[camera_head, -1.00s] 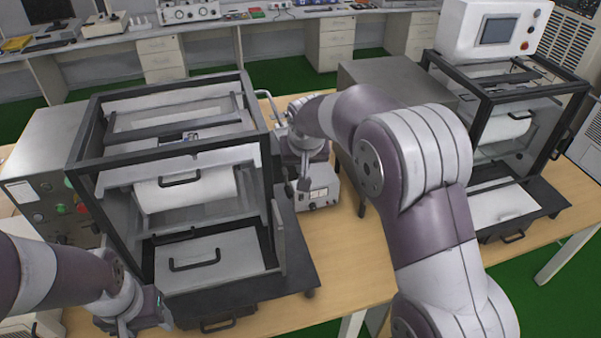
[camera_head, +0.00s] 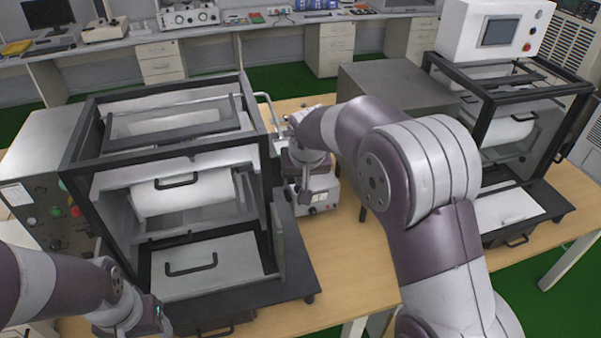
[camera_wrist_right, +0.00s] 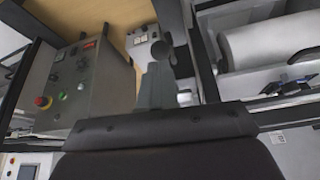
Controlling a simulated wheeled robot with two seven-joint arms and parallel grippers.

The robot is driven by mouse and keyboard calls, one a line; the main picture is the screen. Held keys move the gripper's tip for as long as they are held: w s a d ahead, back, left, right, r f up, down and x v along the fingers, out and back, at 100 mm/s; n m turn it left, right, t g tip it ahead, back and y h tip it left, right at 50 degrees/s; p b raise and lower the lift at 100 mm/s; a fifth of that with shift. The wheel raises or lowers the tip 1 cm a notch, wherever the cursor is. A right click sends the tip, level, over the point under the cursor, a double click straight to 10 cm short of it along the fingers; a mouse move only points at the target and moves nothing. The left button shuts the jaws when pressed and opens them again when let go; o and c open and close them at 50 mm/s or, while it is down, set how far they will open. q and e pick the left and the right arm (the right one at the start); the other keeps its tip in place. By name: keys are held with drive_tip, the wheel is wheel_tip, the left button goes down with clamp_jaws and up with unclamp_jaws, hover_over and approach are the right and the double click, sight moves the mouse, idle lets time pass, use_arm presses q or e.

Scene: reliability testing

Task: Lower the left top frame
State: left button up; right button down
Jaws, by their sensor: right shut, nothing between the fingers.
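The left machine has a black outer frame (camera_head: 160,162). Inside its upper opening sits the top frame, with a dark bar (camera_head: 175,136) and a light panel behind it. A thin silver bar (camera_head: 262,96) bends down at the machine's right side. My right gripper (camera_head: 305,192) points down beside that side, near the bar's lower end; whether they touch is hidden by my wrist. It is shut and empty, and its narrow fingers (camera_wrist_right: 155,85) show in the right wrist view. My left wrist is at the lower left; its fingers cannot be made out.
The machine has a white roller (camera_head: 190,197) and a lower plate with a black handle (camera_head: 190,265). A small white instrument (camera_head: 322,193) stands close to my right gripper. A similar machine (camera_head: 505,115) stands at right.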

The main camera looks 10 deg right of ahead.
drive_tip(key=shift+s+a+r, duration=0.1)
drive_tip(key=shift+s+r, duration=0.1)
drive_tip(key=shift+s, duration=0.35)
drive_tip(key=shift+s+r, duration=0.15)
drive_tip(key=shift+s, duration=0.4)
drive_tip(key=shift+w, duration=0.1)
drive_tip(key=b+v, duration=0.2)
drive_tip(key=v, duration=1)
drive_tip(key=shift+s+r, duration=0.2)
drive_tip(key=shift+r, duration=0.15)
drive_tip(key=shift+f, duration=0.1)
